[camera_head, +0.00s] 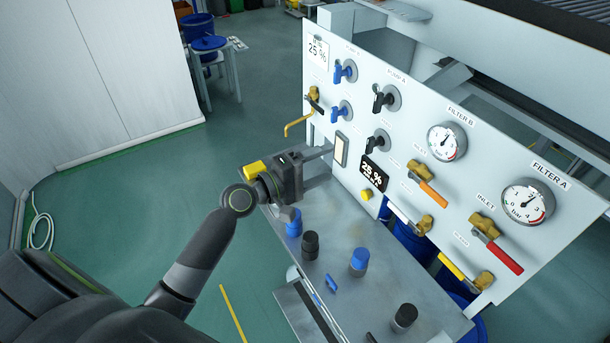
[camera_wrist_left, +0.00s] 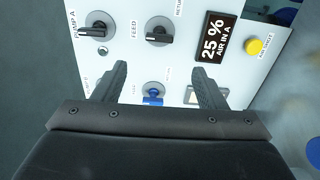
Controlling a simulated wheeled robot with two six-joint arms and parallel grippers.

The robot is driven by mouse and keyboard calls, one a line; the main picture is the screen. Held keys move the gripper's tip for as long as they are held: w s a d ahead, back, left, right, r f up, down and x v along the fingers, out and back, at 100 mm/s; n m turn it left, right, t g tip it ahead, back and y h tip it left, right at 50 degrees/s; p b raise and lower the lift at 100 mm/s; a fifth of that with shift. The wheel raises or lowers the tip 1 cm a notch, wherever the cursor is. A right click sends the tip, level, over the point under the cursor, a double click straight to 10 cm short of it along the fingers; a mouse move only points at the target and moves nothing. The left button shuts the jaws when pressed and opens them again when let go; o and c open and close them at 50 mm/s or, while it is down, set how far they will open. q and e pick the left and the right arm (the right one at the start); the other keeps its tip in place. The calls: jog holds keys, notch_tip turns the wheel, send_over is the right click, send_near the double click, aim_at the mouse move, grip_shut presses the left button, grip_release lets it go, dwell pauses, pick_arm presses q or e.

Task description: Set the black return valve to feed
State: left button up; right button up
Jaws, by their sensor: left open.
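The panel has two black valves. The lower black valve (camera_head: 377,142), taken as the return valve, also shows in the left wrist view (camera_wrist_left: 158,36), with a FEED label on one side and a RETURN label on the other. Its handle lies sideways in the wrist view. The upper black valve (camera_head: 384,98) sits by the PUMP A label and shows in the wrist view (camera_wrist_left: 97,31). My left gripper (camera_head: 326,164) is open and empty in front of the panel, apart from the valves. In the wrist view its fingers (camera_wrist_left: 160,73) spread either side of a blue valve (camera_wrist_left: 153,98). My right gripper is not in view.
Blue valves (camera_head: 344,71) sit left of the black ones. A 25 % display (camera_head: 374,172) and yellow button (camera_head: 366,194) are lower on the panel. A brass tap (camera_head: 302,123) juts out at the panel's left edge. Black and blue knobs (camera_head: 358,262) stand on the shelf below.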

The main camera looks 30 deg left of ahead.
pick_arm(q)
jog(key=shift+b+v, duration=0.3)
jog(key=shift+v, duration=1.65)
